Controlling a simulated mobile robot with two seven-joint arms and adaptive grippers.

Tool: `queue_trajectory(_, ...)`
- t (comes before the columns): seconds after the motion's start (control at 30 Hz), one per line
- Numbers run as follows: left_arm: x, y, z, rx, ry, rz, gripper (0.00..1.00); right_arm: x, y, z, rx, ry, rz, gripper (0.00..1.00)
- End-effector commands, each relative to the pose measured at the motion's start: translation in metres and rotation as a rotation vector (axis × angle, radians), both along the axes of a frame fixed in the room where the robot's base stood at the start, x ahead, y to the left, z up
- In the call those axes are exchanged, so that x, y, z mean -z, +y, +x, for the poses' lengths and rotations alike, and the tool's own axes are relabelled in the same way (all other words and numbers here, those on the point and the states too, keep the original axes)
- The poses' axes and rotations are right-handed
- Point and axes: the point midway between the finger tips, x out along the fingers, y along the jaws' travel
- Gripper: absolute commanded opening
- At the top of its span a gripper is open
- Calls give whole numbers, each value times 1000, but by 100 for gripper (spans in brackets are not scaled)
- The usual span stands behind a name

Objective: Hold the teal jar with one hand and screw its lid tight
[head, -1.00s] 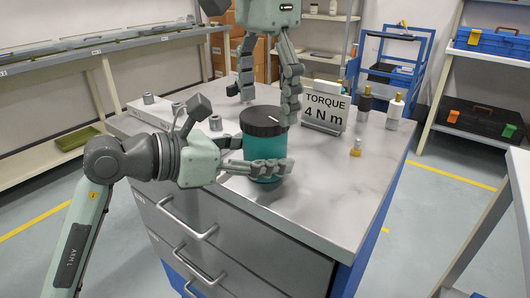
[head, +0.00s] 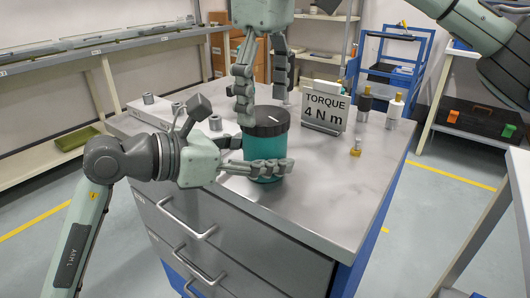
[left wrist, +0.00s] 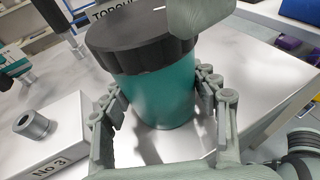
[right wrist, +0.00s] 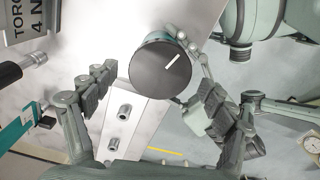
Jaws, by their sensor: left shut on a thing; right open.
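The teal jar (head: 262,146) stands upright near the front of the bench. Its black ribbed lid (head: 268,123) sits on top with a white line mark; the lid also shows in the right wrist view (right wrist: 154,68). My left gripper (head: 266,165) is shut around the jar's body, one finger in front and one behind; the left wrist view shows its fingers on both sides of the teal body (left wrist: 157,98). My right gripper (head: 262,108) points down at the lid, open, fingers spread on either side. Whether a finger touches the lid I cannot tell.
A torque sign (head: 324,108) reading 4 N m stands right of the jar. Grey metal fittings (head: 215,122) sit on a block at left. The bench's front right is clear.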

Motion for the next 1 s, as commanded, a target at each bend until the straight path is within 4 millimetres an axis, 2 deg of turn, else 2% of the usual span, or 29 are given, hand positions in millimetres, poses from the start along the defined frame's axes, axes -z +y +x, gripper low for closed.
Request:
queue_trajectory(0.23, 1, 0, 0, 1, 2, 1, 0, 6, 0, 0, 1, 2, 0, 84)
queue_trajectory(0.53, 1, 0, 0, 1, 2, 1, 0, 33, 0, 0, 3, 2, 0, 84)
queue_trajectory(0.77, 1, 0, 0, 1, 2, 1, 0, 35, 0, 0, 3, 0, 0, 84)
queue_trajectory(0.83, 1, 0, 0, 1, 2, 1, 0, 35, 0, 0, 3, 0, 0, 79)
queue_trajectory(1.0, 1, 0, 0, 1, 2, 1, 0, 35, 0, 0, 3, 0, 0, 58)
